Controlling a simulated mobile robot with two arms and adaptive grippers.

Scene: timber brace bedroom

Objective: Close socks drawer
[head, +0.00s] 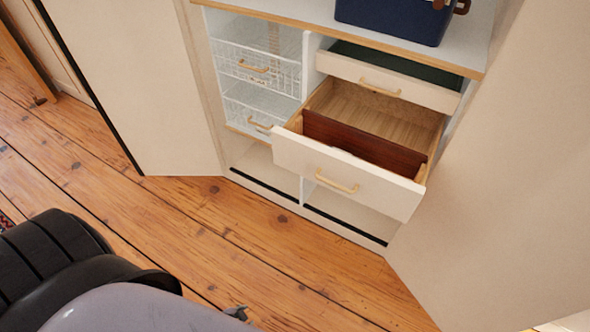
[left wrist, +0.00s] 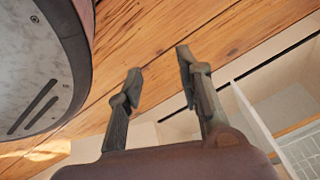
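A white-fronted drawer (head: 382,189) with a brass handle (head: 337,184) is pulled far out of the wardrobe. It has a wooden bottom and a reddish-brown divider (head: 362,144); a small pale item shows by the divider. Above it, a shallower drawer (head: 419,89) with a dark green interior is partly out. No label or clear socks show which is the socks drawer. In the left wrist view my left gripper (left wrist: 159,60) is open and empty, its fingers apart over the plank floor. A small dark tip at the head view's bottom edge may be a gripper part. My right gripper is not identifiable.
Open wardrobe doors flank the unit, left (head: 135,80) and right (head: 495,170). White wire baskets (head: 262,68) fill the left column. A dark blue box (head: 390,20) stands on the top shelf (head: 300,12). Wooden floor (head: 200,215) in front is clear.

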